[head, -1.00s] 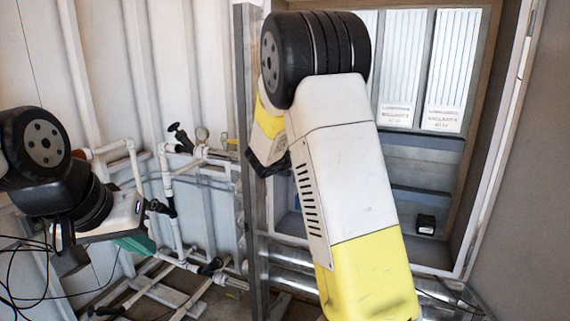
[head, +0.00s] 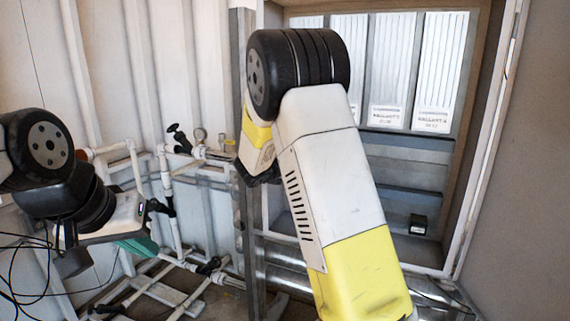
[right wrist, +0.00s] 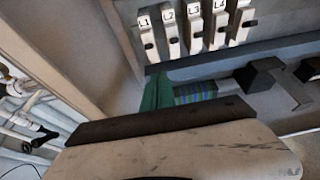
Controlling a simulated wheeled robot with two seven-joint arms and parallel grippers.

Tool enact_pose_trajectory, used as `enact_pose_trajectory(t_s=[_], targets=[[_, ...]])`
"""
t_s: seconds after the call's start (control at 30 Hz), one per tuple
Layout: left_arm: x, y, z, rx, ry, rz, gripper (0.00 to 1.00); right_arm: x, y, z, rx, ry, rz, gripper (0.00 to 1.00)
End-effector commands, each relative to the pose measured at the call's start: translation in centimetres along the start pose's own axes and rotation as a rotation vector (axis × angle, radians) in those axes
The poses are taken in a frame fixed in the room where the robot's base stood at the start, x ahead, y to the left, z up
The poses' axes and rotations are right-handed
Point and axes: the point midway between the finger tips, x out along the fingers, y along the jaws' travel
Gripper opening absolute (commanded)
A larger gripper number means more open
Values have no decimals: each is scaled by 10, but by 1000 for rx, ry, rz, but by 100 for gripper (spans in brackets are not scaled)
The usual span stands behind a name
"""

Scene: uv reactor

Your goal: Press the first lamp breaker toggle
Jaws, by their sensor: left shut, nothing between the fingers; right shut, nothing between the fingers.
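In the right wrist view a row of white breakers labelled L1 to L4 sits at the top. The first lamp breaker, L1 (right wrist: 146,30), is the leftmost, with a small black toggle (right wrist: 149,46) on its lower part. My right gripper (right wrist: 158,92) shows its green fingers, shut and empty, below L1 and apart from it in the picture. My right arm hides this gripper and the breakers in the head view. My left gripper (head: 136,244) is shut and empty at the left, in front of the pipes, away from the cabinet.
The open cabinet (head: 481,140) has a raised frame and holds upright ballast panels (head: 387,70). A dark block (head: 418,224) sits low inside. A metal post (head: 242,100) stands at its left, with white pipes and valves (head: 180,138) beyond. A grey wall closes the right.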

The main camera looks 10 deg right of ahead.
Motion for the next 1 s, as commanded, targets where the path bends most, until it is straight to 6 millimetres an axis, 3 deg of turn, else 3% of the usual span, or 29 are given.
enact_pose_trajectory(t_s=[0.03,0.6,1.0], targets=[[0,0,0,0,0,0,0,0,6,-8,-4,3,1,0],[0,0,0,0,0,0,0,-79,4,34,0,5,2,0],[0,0,0,0,0,0,0,-89,3,38,-3,6,0,0]])
